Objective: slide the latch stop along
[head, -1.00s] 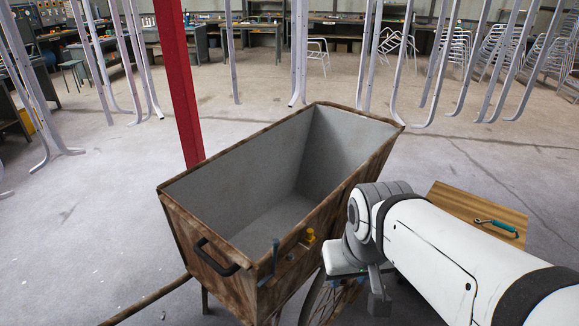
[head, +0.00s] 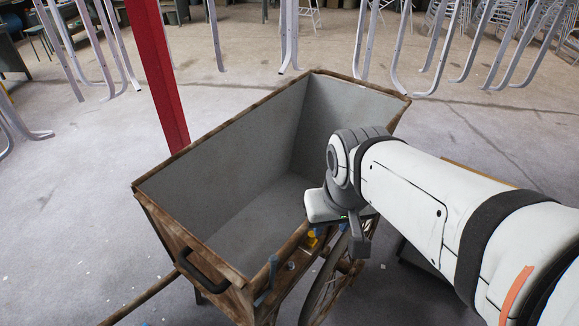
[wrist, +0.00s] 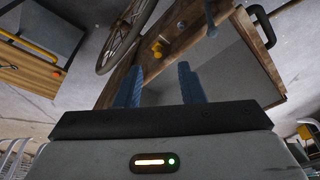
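A cart with a grey inside and a worn brown rim (head: 225,120) stands in front of me. On its near right rim sit a yellow piece (head: 312,240), a small round knob (head: 290,266) and an upright blue-grey peg (head: 272,270). I cannot tell for sure which of these is the latch stop. In the wrist view the yellow piece (wrist: 157,48) lies beyond my gripper (wrist: 161,67), roughly in line with the gap between its two blue fingers. The fingers are apart with nothing between them. In the head view my gripper (head: 328,230) is close by the yellow piece, its fingers partly hidden.
A black handle (head: 205,272) is on the cart's near end. A spoked wheel (wrist: 125,38) is beside the rim. A wood-topped unit (wrist: 30,72) stands apart from the cart. A red post (head: 158,75) rises behind the cart; hanging metal frames (head: 400,45) line the back.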

